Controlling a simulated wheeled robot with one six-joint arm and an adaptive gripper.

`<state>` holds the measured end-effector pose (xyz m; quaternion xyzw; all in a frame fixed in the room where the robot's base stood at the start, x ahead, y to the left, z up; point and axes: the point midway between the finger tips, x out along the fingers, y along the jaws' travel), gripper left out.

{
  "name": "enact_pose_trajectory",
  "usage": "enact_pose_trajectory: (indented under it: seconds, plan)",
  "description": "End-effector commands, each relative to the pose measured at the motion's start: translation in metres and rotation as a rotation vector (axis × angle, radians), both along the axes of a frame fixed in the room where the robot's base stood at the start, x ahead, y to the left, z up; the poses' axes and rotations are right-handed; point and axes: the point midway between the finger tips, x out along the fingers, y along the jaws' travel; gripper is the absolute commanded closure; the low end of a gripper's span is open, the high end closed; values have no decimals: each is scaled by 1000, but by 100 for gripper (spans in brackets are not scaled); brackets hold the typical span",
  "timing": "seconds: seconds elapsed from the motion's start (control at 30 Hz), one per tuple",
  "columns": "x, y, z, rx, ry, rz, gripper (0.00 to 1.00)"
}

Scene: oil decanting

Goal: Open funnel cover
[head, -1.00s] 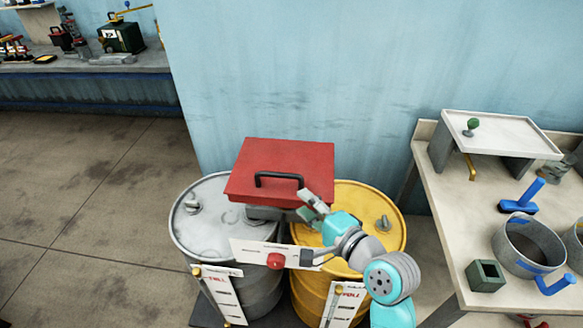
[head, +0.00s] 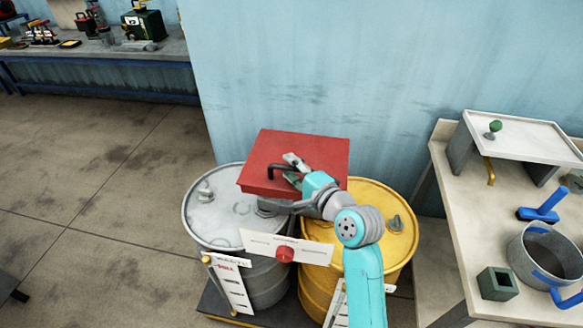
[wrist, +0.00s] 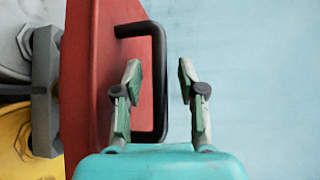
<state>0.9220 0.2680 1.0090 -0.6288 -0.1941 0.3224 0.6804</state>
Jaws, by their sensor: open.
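The red funnel cover (head: 325,150) is a flat lid lying shut above the grey and yellow drums. It also shows edge-on in the wrist view (wrist: 85,85). Its black handle (wrist: 160,80) is a bar standing off the cover; in the head view (head: 273,172) my gripper partly covers it. My gripper (head: 278,172) is open over the front of the cover. In the wrist view, its two fingers (wrist: 160,75) stand apart with the handle's outer bar between them, nearer the left finger. I cannot tell whether a finger touches the bar.
The grey drum (head: 205,215) stands at left and the yellow drum (head: 398,235) at right under the cover. A white plate with a red knob (head: 284,254) sits in front.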

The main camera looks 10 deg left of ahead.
Motion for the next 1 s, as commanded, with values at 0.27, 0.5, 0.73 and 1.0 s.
enact_pose_trajectory:
  seconds: [0.27, 0.5, 0.73, 1.0]
  plan:
    - [3, 3, -1, -1, 1, 0, 60]
    - [3, 3, -1, -1, 1, 0, 100]
    - [3, 3, -1, -1, 1, 0, 100]
    - [5, 3, 8, 2, 32, 0, 100]
